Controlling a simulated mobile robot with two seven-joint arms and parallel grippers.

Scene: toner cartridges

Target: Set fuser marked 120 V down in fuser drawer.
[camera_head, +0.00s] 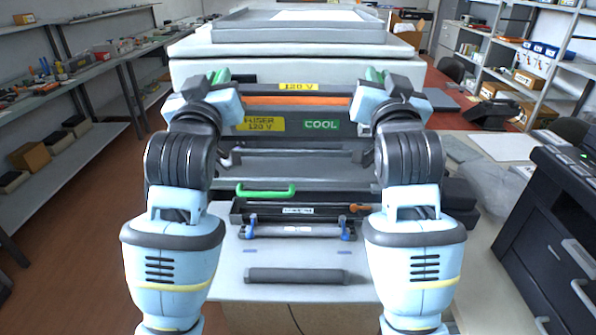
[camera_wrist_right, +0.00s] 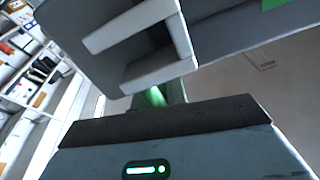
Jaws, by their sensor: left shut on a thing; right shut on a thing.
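The fuser (camera_head: 285,145) is a long dark unit with an orange strip (camera_head: 322,101), a yellow 120 V label and a green COOL label. It is held level in front of the white printer. My left gripper (camera_head: 219,78) is shut at its left end, by a green handle. My right gripper (camera_head: 374,77) is shut at its right end, on the other green handle; my wrists partly hide both. In the right wrist view, the pale fingers (camera_wrist_right: 150,45) lie near the fuser's dark body (camera_wrist_right: 235,25). A grey drawer-like surface (camera_head: 330,177) shows below the fuser; its inside is mostly hidden.
A black unit with a green handle (camera_head: 266,191) and a roller with blue ends (camera_head: 297,231) lie below, nearer me. A dark grey bar (camera_head: 297,276) lies on the pale front surface. Shelves stand left and right; a dark printer (camera_head: 560,215) stands right.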

